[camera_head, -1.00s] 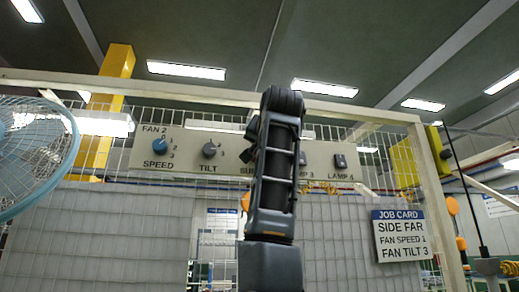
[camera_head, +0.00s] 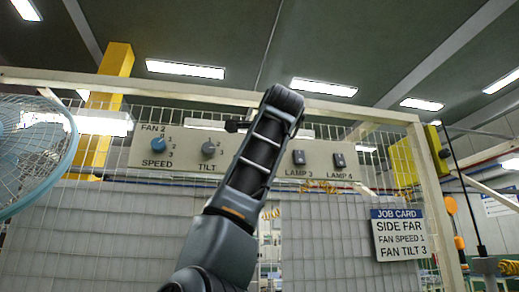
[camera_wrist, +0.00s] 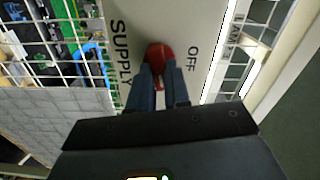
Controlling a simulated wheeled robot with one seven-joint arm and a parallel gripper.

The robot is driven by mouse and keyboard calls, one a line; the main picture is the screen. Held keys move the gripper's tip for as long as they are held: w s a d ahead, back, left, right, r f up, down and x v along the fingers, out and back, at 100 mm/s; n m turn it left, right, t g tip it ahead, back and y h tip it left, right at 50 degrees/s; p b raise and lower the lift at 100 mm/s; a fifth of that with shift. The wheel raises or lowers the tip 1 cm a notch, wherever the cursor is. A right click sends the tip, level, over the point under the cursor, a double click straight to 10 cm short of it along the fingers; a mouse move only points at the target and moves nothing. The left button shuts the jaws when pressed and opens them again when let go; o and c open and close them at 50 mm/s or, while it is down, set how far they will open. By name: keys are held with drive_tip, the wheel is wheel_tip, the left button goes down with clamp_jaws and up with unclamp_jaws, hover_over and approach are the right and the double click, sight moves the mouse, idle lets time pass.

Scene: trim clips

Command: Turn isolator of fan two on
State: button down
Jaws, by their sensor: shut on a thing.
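The red isolator knob (camera_wrist: 158,54) shows in the wrist view on a pale panel, between the printed words SUPPLY and OFF. My gripper (camera_wrist: 159,70) is shut on this knob, with a dark blue finger at each side of it. The fingers cover part of the knob, and I cannot tell its exact setting. In the head view the FAN 2 panel (camera_head: 183,129) hangs on the mesh, and my arm hides its supply part and the knob.
The panel also carries a blue speed knob (camera_head: 158,144), a grey tilt knob (camera_head: 209,147), and the lamp 3 switch (camera_head: 299,157) and lamp 4 switch (camera_head: 338,160). A blue fan (camera_head: 32,150) stands at left. A job card (camera_head: 399,235) hangs at right.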

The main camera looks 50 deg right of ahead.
drive_tip(key=shift+f+m, duration=0.1)
drive_tip(key=shift+m, duration=1.1)
drive_tip(key=c, duration=1.1)
unclamp_jaws()
drive_tip(key=shift+s, duration=0.1)
drive_tip(key=shift+b+v, duration=1.3)
drive_tip(key=shift+v, duration=2.55)
